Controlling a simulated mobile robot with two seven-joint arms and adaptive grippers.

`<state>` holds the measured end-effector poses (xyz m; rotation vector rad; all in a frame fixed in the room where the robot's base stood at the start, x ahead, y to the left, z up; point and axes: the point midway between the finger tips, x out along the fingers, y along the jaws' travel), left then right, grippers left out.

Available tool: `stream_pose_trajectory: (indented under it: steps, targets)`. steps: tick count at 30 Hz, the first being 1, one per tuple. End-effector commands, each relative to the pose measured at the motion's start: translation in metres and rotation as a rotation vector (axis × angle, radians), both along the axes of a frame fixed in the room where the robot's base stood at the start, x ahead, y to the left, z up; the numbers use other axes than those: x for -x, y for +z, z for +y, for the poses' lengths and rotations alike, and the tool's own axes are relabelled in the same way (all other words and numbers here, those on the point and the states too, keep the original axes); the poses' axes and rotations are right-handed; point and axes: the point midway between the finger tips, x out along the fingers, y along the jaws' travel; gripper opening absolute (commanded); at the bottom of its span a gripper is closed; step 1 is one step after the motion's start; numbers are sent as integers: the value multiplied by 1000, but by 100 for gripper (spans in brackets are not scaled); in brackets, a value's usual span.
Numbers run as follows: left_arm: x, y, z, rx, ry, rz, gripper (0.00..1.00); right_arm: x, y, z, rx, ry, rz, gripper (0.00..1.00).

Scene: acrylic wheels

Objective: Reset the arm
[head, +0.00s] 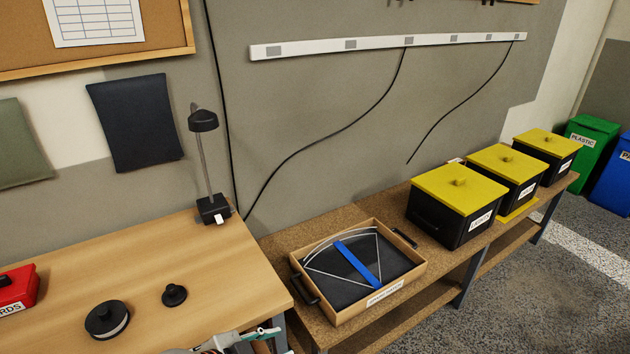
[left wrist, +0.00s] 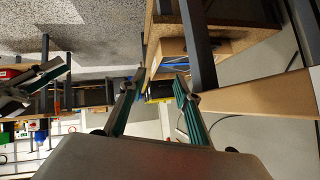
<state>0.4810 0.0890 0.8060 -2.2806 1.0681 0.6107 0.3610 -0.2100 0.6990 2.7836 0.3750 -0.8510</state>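My left gripper (left wrist: 160,84) is open in the left wrist view, its two teal-edged fingers apart with nothing between them. In the head view a teal-edged finger (head: 255,335), which seems to be part of my left gripper, shows at the bottom edge near the table's front right corner; the rest is cut off. Another arm end with a teal-edged finger (left wrist: 38,77), apparently my right gripper, shows at the left of the left wrist view. Its opening cannot be made out.
The wooden table (head: 130,260) holds black round weights (head: 107,318), a lamp (head: 205,150) and a red box (head: 15,288). A wooden tray (head: 345,319) with a blue strip (head: 357,262) sits on the lower bench. Yellow-lidded black bins (head: 450,222) stand beyond; the floor (head: 540,300) is clear.

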Motion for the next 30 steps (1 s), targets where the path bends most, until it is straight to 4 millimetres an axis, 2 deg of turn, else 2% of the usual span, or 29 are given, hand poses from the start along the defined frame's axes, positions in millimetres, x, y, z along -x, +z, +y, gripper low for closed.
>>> stream_pose_trajectory:
  steps: [1,3,5,9,15,19,25,26,30]
  targets:
    - [10,-16,9,38,86,24,32,0,0,0,0,0,0,25]
    - [20,-34,25,79,203,37,32,0,0,0,0,0,0,25]
    - [31,-49,41,109,298,47,32,0,0,0,1,1,0,25]
    - [67,-80,77,153,485,57,32,0,0,0,1,1,0,25]
    - [110,-103,112,171,627,55,32,0,0,0,1,1,1,25]
    - [120,-107,120,172,654,50,32,0,0,0,1,1,1,25]
    - [121,-107,121,172,657,49,32,1,0,1,0,2,0,25]
    - [121,-107,121,172,656,50,28,1,0,1,0,2,0,25]
    - [120,-107,121,171,656,49,28,1,0,1,0,2,0,25]
